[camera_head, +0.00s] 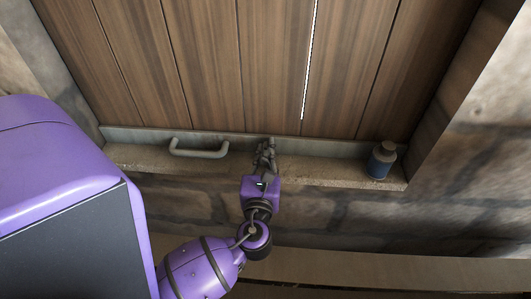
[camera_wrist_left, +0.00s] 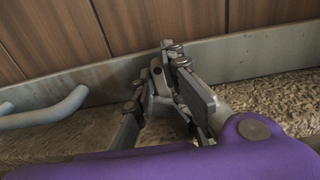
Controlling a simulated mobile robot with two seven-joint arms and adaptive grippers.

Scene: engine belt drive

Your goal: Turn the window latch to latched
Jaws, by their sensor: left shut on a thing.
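My left gripper (camera_head: 265,151) reaches the lower frame of the wooden shutter, in the middle of the head view. In the left wrist view its fingers (camera_wrist_left: 158,72) are closed around a small grey metal piece, the window latch (camera_wrist_left: 157,78), against the pale frame rail. The fingers hide most of the latch, so I cannot tell its angle well. In the head view the gripper covers it. My right gripper is in neither view.
A grey bar handle (camera_head: 199,152) is on the frame left of the gripper and shows in the left wrist view (camera_wrist_left: 45,115). A blue jar with a brownish lid (camera_head: 382,160) stands on the stone sill (camera_head: 330,172) at the right. The sill between gripper and jar is clear.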

